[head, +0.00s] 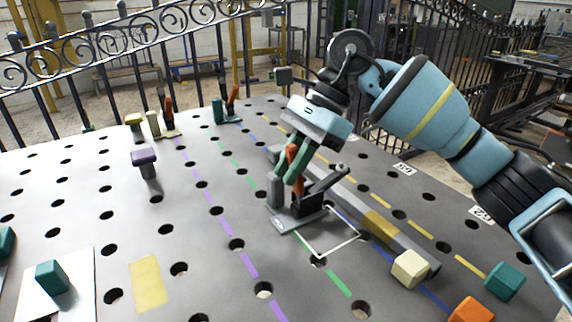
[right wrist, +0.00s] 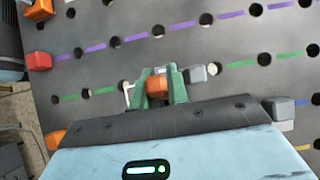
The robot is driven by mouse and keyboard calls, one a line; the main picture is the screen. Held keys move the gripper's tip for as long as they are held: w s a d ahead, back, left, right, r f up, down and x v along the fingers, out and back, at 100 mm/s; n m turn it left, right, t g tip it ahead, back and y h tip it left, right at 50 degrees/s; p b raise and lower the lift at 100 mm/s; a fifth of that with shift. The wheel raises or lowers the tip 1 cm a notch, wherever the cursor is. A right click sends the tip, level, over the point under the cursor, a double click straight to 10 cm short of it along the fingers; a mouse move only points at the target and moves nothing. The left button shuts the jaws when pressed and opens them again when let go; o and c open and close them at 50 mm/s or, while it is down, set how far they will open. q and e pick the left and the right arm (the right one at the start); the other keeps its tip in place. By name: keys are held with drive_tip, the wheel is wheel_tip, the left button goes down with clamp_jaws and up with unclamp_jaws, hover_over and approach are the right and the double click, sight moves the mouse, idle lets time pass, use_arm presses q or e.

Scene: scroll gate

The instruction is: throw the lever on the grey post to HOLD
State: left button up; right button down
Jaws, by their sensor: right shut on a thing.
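The grey post (head: 274,190) stands on a small grey base plate near the middle of the perforated table. Beside it is a dark bracket (head: 308,204) carrying an orange lever (head: 298,184), which stands roughly upright. My right gripper (head: 290,168) comes down from above with its green fingers closed around the lever's upper part. In the right wrist view the orange lever (right wrist: 156,86) shows between the fingers, with the grey post (right wrist: 195,74) just to the right. A grey arm with a dark tip slants up to the right from the bracket. No HOLD marking is readable. My left gripper is out of view.
A teal post (head: 218,110) and a tan post (head: 154,123), each with an orange lever, stand at the back. A long grey bar (head: 408,252) runs right of the grey post. Cream (head: 410,268), teal (head: 504,280) and orange (head: 472,310) blocks lie front right. A purple-topped peg (head: 145,158) stands left.

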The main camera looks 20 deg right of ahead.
drive_tip(key=shift+d+r, duration=0.1)
drive_tip(key=shift+d, duration=0.05)
drive_tip(key=c, duration=1.4)
unclamp_jaws()
drive_tip(key=shift+o, duration=0.2)
drive_tip(key=v, duration=0.7)
drive_tip(key=shift+d+r+p, duration=0.25)
drive_tip(key=shift+d+p, duration=0.05)
drive_tip(key=shift+p, duration=0.05)
drive_tip(key=shift+w, duration=0.1)
drive_tip(key=shift+c, duration=0.2)
